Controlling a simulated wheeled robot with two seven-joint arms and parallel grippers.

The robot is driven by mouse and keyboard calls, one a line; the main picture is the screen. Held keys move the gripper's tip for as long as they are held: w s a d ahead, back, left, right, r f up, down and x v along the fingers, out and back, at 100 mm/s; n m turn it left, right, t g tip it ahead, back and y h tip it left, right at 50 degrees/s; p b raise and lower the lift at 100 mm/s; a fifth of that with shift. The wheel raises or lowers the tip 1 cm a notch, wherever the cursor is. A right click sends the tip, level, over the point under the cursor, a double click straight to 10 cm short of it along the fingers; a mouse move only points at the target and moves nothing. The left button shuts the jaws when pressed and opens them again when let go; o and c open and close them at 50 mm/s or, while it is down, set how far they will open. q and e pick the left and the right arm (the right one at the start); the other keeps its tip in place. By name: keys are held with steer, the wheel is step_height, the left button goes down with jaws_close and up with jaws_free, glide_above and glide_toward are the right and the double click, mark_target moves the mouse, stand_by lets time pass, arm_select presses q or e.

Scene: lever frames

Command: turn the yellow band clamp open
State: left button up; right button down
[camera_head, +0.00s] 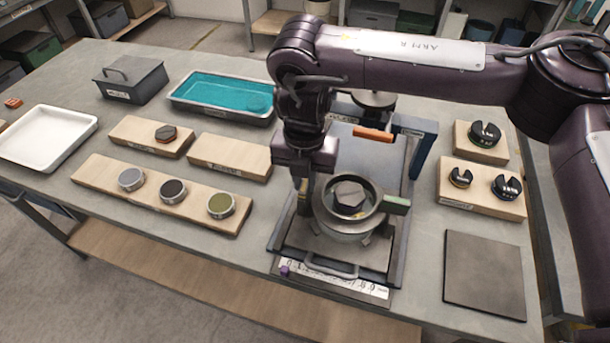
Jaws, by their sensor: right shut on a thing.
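A round metal housing (348,222) with a dark hexagonal piece (349,197) inside its ring stands on a framed plate at the centre of the table. A narrow yellowish lever, the yellow band clamp (303,198), shows at the left side of the ring, partly hidden by my fingers. My right gripper (304,200) points down there and is shut on this clamp. My left gripper is not in view.
An orange handle (372,134) and a blue upright (423,152) stand behind the housing. Wooden boards with round pieces (173,190) lie left, and boards with black slotted pieces (505,187) lie right. A teal tray (222,95) is behind. A dark mat (484,273) lies bare at right.

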mark_target(305, 182)
steer(key=shift+r+m, duration=0.1)
steer(key=shift+m, duration=0.5)
steer(key=shift+w, duration=0.1)
steer(key=c, duration=1.4)
jaws_free()
step_height(305, 182, up, 8)
steer(key=shift+f, duration=0.15)
